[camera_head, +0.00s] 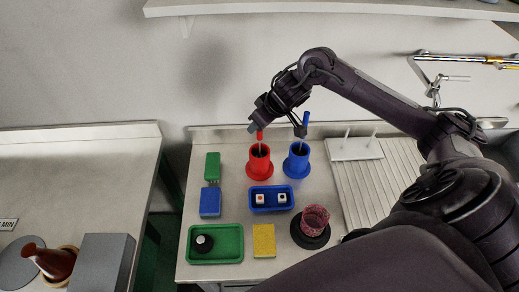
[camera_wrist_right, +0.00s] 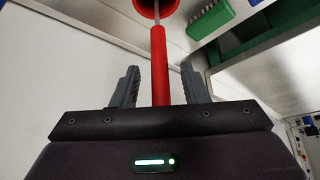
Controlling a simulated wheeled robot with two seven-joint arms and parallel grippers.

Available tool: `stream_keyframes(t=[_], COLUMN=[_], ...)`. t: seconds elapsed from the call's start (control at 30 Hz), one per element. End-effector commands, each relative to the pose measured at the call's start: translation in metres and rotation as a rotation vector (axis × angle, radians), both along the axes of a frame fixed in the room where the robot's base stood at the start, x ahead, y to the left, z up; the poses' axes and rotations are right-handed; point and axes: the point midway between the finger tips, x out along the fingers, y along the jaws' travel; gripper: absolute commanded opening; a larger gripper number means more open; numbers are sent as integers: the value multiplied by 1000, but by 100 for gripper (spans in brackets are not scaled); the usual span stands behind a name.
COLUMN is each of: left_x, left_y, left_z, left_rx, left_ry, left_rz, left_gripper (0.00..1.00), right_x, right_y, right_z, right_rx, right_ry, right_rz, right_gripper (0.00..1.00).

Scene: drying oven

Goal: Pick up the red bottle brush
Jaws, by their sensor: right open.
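In the right wrist view, the brush's red handle (camera_wrist_right: 160,70) runs between the two fingers of my right gripper (camera_wrist_right: 159,87), with a gap on each side. The gripper is open, with its fingers around the handle and apart from it. In the head view my right gripper (camera_head: 257,125) is at the top of the handle. The brush head is hidden inside the holder. My left gripper is not in view.
A blue brush (camera_head: 302,124) stands in a blue holder (camera_head: 297,161) just right of the red one. A white rack (camera_head: 356,153) is at right.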

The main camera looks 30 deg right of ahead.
Motion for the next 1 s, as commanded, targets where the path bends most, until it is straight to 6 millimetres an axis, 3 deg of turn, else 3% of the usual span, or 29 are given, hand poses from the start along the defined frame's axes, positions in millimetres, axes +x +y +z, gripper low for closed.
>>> stream_keyframes(t=[0.27,0.57,1.0], left_x=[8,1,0], left_y=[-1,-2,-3], left_z=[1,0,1], left_rx=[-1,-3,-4], left_ry=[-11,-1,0], left_rz=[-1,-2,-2], left_gripper=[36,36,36], right_x=[2,1,2], right_y=[0,0,-1], right_z=[-3,-3,-1], right_rx=[-1,-1,-1], right_ry=[-1,-1,-1], right_rz=[0,0,0], right_gripper=[39,0,0])
